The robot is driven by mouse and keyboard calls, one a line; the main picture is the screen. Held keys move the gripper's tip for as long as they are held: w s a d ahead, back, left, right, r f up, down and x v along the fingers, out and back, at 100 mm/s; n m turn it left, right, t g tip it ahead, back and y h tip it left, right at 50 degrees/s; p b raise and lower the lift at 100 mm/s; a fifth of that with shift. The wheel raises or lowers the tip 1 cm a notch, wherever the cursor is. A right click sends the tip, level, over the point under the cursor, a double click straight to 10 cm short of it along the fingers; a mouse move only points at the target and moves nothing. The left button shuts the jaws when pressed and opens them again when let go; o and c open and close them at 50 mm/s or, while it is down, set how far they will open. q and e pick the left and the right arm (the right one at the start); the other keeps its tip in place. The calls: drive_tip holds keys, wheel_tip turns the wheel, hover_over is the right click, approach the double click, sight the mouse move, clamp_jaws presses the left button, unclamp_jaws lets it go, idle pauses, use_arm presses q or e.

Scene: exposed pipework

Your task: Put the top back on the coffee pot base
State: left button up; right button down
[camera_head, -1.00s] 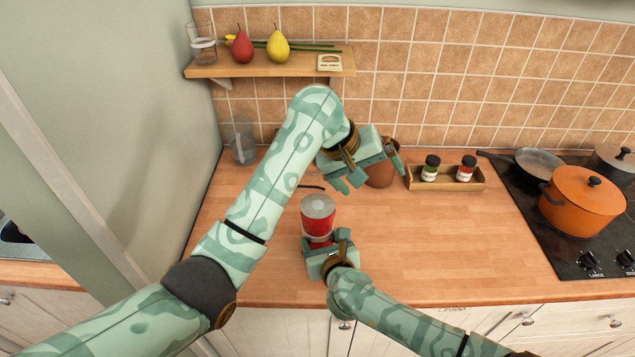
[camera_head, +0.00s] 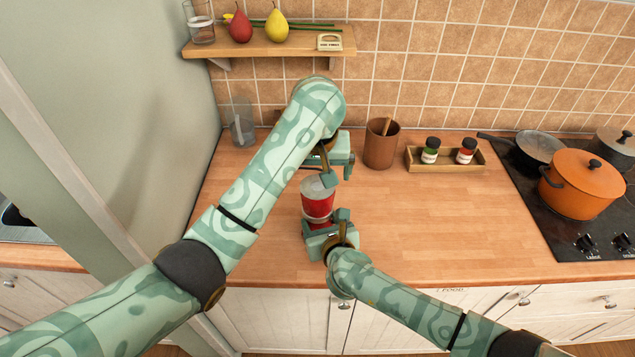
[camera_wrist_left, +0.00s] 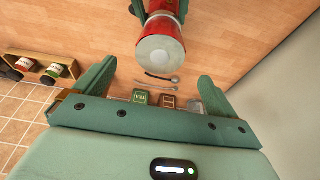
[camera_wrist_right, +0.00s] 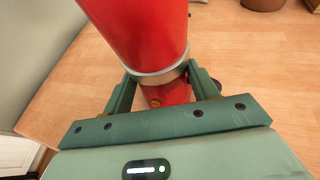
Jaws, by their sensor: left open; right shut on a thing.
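The red coffee pot (camera_head: 317,203) stands near the counter's front edge, with a flat grey disc on top. In the right wrist view, its wide upper part (camera_wrist_right: 140,30) meets a silver band above a narrower red lower part (camera_wrist_right: 168,93). My right gripper (camera_head: 322,226) is shut on the pot just below the band, from the front. My left gripper (camera_head: 336,175) is open and empty, just behind the pot's top. In the left wrist view, the pot's grey disc (camera_wrist_left: 160,56) is beyond its open fingers. I cannot tell whether the two parts are fully seated.
A brown crock (camera_head: 381,145) and a wooden tray (camera_head: 443,163) with two jars stand at the back. Spoons (camera_wrist_left: 160,78) and small packs (camera_wrist_left: 140,98) lie behind the pot. An orange pot (camera_head: 582,190) stands on the hob at right. The middle counter is clear.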

sight(317, 187)
use_arm(q)
drive_tip(key=x, duration=0.9)
drive_tip(key=shift+f, duration=0.4)
use_arm(e)
drive_tip(key=shift+r, duration=0.1)
